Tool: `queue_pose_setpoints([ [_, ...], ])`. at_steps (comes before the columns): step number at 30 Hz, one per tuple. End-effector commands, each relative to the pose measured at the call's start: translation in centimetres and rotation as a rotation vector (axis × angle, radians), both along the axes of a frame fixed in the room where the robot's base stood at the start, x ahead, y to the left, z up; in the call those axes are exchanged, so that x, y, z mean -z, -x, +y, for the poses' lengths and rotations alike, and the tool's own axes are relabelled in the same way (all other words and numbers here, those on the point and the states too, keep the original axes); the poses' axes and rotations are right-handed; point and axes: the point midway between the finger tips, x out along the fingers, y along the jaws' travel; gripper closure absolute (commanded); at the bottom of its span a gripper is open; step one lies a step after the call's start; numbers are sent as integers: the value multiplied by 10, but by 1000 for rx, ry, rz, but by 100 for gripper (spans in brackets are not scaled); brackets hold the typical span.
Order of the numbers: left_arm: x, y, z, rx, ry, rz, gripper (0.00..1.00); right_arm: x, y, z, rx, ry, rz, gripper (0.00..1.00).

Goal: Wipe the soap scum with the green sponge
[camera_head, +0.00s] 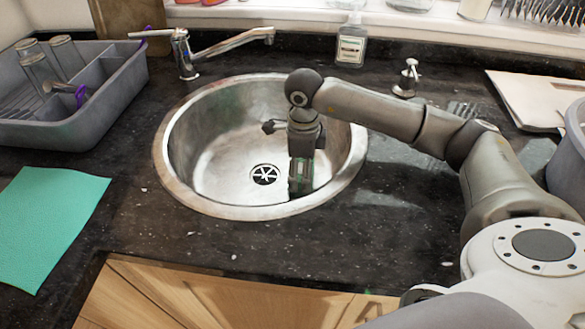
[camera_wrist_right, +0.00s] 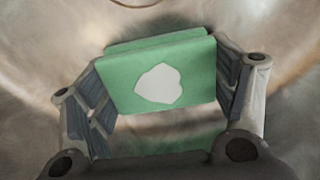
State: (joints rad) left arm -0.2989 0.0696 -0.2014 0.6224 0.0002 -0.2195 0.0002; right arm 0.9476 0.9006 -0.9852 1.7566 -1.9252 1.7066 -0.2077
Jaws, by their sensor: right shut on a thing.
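My right gripper (camera_head: 301,176) reaches down into the round steel sink (camera_head: 215,150), right of the drain (camera_head: 265,174). It is shut on the green sponge (camera_wrist_right: 160,78), which shows between its two fingers in the right wrist view, with a pale white patch on its face. In the head view only a little of the sponge shows, low in the bowl near its front right wall. I cannot tell whether it touches the steel. Pale and brownish marks show on the sink's metal; I cannot tell which are soap scum. My left gripper is not in view.
A tap (camera_head: 225,45) stands behind the sink. A soap bottle (camera_head: 352,42) and a small dispenser (camera_head: 407,78) stand behind right. A grey dish rack (camera_head: 110,110) with glasses is at the left, above a green cloth (camera_head: 48,222). White boards (camera_head: 535,98) lie at the right.

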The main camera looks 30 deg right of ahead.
Motion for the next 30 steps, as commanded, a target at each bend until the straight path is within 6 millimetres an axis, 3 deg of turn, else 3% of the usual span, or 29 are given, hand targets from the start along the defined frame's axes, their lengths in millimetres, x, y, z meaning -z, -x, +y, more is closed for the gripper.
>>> queue_pose_setpoints([
  [18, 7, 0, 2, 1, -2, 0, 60, 4, 24, -32, 0, 2, 3, 41],
  [30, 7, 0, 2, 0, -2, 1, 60, 4, 27, -35, 0, 2, 5, 41],
])
